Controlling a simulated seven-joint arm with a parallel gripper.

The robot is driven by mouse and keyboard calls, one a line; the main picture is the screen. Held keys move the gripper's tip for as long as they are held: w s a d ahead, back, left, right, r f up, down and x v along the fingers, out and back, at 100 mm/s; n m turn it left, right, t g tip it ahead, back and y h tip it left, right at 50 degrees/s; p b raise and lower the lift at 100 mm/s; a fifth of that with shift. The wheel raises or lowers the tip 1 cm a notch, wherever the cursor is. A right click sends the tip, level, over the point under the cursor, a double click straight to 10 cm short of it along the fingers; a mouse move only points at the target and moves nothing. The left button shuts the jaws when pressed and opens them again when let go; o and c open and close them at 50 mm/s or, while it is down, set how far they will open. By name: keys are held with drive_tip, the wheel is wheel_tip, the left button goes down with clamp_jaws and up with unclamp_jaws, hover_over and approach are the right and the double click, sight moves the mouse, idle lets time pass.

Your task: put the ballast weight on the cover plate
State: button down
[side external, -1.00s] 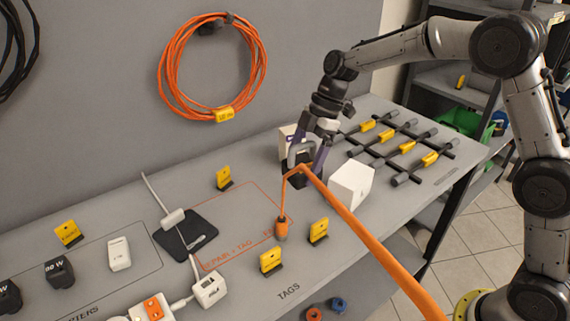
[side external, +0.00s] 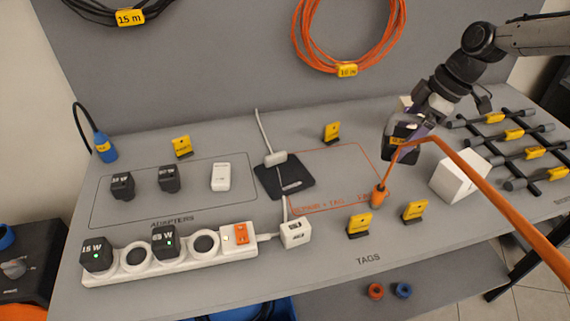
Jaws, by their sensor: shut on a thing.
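My gripper (side external: 408,136) is at the back right of the bench. It is shut on the ballast weight (side external: 392,150), a small dark block with a yellow label. The gripper's fingers and the orange cable partly hide the weight, and I cannot tell whether it touches the bench. The cover plate (side external: 270,184), which I take to be the flat black square, lies well to the left of my gripper. A white cable with a white block (side external: 275,159) runs across the plate's back edge, and a pale slot-like mark shows on the plate.
An orange cable end (side external: 378,196) stands in front of my gripper, its cable running off right. A white box (side external: 460,177) is to the right, with a dark rack (side external: 513,150) beyond. Yellow tags (side external: 332,132) stand around the orange-outlined area. A power strip (side external: 185,257) lies front left.

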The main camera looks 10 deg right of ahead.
drive_tip(key=s+a+n, duration=0.1)
drive_tip(key=s+a, duration=0.2)
drive_tip(key=a, duration=0.9)
approach(291, 180)
drive_tip(key=shift+s+a+r+n, duration=0.1)
drive_tip(key=shift+s+a+n, duration=0.1)
drive_tip(key=shift+a+n, duration=0.15)
drive_tip(key=shift+w+a+f, duration=0.4)
drive_tip(key=shift+w+f, duration=0.25)
drive_tip(key=shift+f, duration=1.65)
drive_tip(key=shift+f, duration=0.1)
unclamp_jaws()
drive_tip(key=shift+f, duration=0.25)
drive_tip(key=shift+r, duration=0.1)
